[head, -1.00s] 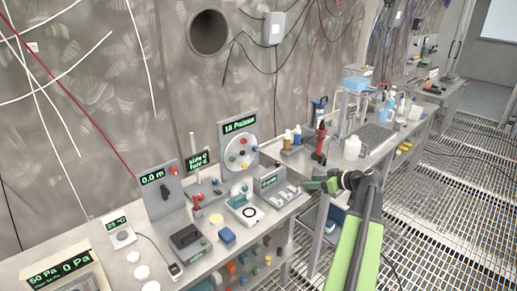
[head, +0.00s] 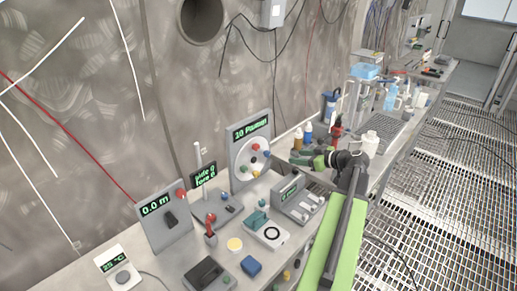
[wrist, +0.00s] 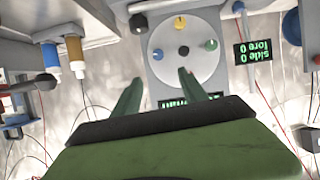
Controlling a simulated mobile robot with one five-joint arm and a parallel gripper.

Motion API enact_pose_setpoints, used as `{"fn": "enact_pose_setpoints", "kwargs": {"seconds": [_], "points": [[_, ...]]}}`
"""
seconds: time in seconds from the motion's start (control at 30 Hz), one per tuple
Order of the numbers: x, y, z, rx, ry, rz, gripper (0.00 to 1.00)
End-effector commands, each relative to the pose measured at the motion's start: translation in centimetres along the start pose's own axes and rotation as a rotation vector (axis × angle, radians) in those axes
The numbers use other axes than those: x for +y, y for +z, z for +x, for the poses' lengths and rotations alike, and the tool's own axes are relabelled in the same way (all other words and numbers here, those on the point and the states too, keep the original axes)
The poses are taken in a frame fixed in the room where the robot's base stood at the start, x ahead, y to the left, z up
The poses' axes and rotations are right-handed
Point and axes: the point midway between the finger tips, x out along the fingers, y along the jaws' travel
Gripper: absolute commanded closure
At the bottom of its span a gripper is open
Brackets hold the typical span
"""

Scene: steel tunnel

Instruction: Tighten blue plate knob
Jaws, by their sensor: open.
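The round pale plate (head: 246,175) stands on an upright panel at the back of the bench. It carries several coloured knobs around a dark centre. The blue plate knob (head: 267,154) is on its right side. In the wrist view, which is upside down, the blue knob (wrist: 157,54) is at the plate's left, with yellow and green knobs beyond. My gripper (head: 302,157) is open and empty, right of the plate and apart from it. In the wrist view its fingertips (wrist: 160,77) point toward the plate, with the blue knob beyond the gap. The plate's lower part there is partly hidden by a finger.
A grey switch box (head: 298,200) stands on the bench in front of the plate. Brown and blue-white bottles (head: 303,136) stand behind my gripper. A white jug (head: 370,144) is to its right. A lever device (head: 210,228) is left of the plate.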

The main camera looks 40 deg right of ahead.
Motion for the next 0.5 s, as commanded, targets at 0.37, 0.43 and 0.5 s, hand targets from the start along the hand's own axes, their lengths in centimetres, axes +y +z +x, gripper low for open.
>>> {"fn": "enact_pose_setpoints", "kwargs": {"seconds": [0.37,0.43,0.5], "points": [[0.3,0.6,2.3,-0.001,0.007,0.002,0.50],[0.3,0.7,4.1,0.000,0.007,0.002,0.50],[0.2,0.7,6.0,0.000,0.005,0.002,0.50]]}}
